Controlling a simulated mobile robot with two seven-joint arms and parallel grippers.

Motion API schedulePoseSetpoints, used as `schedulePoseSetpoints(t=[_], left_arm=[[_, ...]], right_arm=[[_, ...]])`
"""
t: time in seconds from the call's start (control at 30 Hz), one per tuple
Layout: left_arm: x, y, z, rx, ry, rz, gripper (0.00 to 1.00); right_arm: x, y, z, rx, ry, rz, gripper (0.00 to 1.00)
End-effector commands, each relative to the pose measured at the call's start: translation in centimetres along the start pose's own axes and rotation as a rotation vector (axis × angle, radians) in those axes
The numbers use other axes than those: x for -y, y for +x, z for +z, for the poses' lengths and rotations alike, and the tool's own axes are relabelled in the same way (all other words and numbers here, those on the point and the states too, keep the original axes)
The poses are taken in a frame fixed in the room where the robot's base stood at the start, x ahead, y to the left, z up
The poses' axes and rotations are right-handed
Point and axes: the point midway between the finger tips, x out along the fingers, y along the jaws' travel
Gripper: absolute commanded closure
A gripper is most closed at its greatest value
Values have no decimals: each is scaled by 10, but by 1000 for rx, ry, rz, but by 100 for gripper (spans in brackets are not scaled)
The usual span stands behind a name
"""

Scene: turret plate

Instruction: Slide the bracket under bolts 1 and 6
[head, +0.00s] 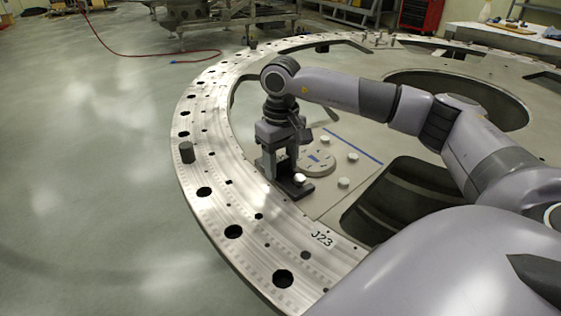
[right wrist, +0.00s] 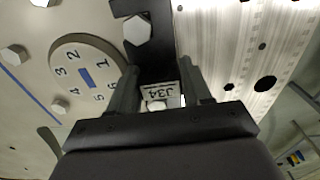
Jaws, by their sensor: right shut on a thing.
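My right gripper (head: 281,160) points down beside the numbered disc (head: 317,162) and is shut on the black bracket (head: 296,190). In the right wrist view the gripper (right wrist: 160,88) has its fingers on both sides of the bracket (right wrist: 155,62), by a white J34 tag (right wrist: 160,92). A hex bolt head near number 1 (right wrist: 137,30) shows against the bracket's angled far end. Another bolt head near number 6 (right wrist: 155,105) is partly hidden between the fingers. I cannot tell whether the bracket is under either head. My left gripper is out of view.
Other bolts (head: 344,183) stand around the disc. A large dark opening (head: 400,200) lies right of the bolts.

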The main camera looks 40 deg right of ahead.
Motion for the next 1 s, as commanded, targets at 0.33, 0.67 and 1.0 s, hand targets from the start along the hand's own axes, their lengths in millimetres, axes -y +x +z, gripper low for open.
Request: schedulePoseSetpoints(t=[0.33, 0.67, 1.0], left_arm=[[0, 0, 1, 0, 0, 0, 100], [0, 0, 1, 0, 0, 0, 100], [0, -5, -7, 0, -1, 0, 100]], right_arm=[[0, 1, 0, -2, 0, -1, 97], [0, 1, 0, -1, 0, -1, 21], [0, -10, 0, 0, 0, 0, 21]])
